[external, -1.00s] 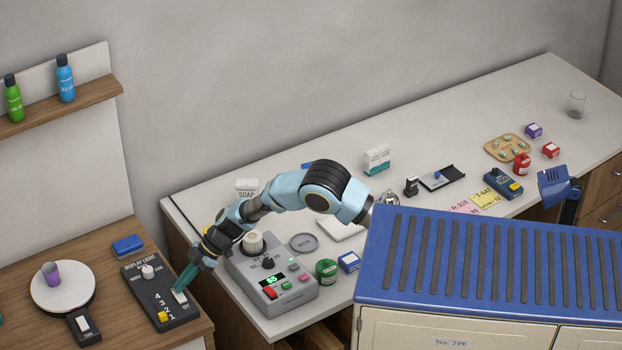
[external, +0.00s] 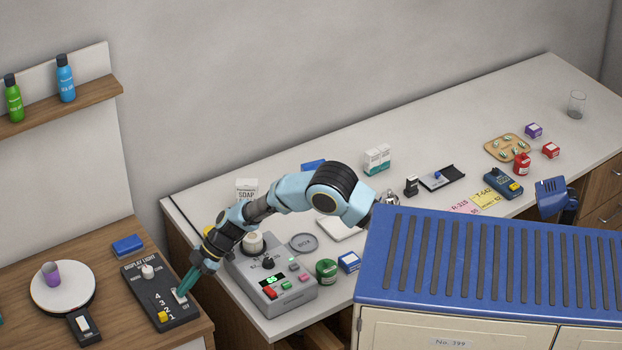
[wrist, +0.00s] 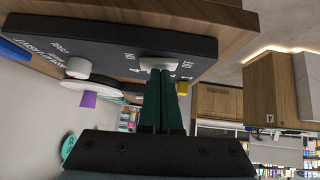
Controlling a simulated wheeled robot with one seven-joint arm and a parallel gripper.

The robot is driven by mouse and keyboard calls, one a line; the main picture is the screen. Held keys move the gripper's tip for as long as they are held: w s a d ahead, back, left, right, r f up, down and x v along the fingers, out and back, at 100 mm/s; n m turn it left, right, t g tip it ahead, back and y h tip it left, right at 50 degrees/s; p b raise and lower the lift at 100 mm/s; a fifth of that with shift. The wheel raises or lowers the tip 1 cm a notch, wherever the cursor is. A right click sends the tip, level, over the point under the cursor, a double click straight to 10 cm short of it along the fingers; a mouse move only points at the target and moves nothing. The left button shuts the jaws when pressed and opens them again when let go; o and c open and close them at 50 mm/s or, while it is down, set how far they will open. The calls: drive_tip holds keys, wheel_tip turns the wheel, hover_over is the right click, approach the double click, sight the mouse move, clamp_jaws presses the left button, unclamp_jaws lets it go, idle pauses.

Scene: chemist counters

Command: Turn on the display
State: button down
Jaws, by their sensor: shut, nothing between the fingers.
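The dark display light panel (external: 157,289) lies on the wooden counter at the lower left. It has a white knob (external: 148,271), a yellow slider (external: 163,315) beside the numbers 1 to 4, and a white rocker switch (external: 180,295) near its right side. My gripper (external: 183,292) is shut and empty, its green fingers pointing down at the rocker switch. In the wrist view the fingertips (wrist: 161,72) are at the white switch (wrist: 160,63) and appear to touch it. The yellow slider (wrist: 183,88) shows just beside them. The fingertips partly cover the switch.
A round white turntable (external: 63,289) with a purple cup (external: 51,273) stands left of the panel. A blue box (external: 127,245) lies behind it. A grey control box (external: 270,275) stands to the right on the white counter, below my arm.

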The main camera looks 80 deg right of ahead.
drive_tip(key=shift+r, duration=0.1)
drive_tip(key=shift+r, duration=0.55)
drive_tip(key=r, duration=0.3)
drive_tip(key=shift+s+a+r+b, duration=0.1)
drive_tip(key=shift+s+a+b, duration=0.1)
drive_tip(key=shift+b, duration=0.2)
drive_tip(key=b+v, duration=0.3)
drive_tip(key=v, duration=0.6)
drive_tip(key=shift+s+b, duration=0.3)
drive_tip(key=shift+s, duration=0.2)
drive_tip(key=shift+r, duration=0.1)
drive_tip(key=shift+b, duration=0.4)
drive_tip(key=shift+w+d+r+t+b, duration=0.15)
drive_tip(key=shift+w+d+t+b, duration=0.35)
drive_tip(key=shift+b, duration=3.95)
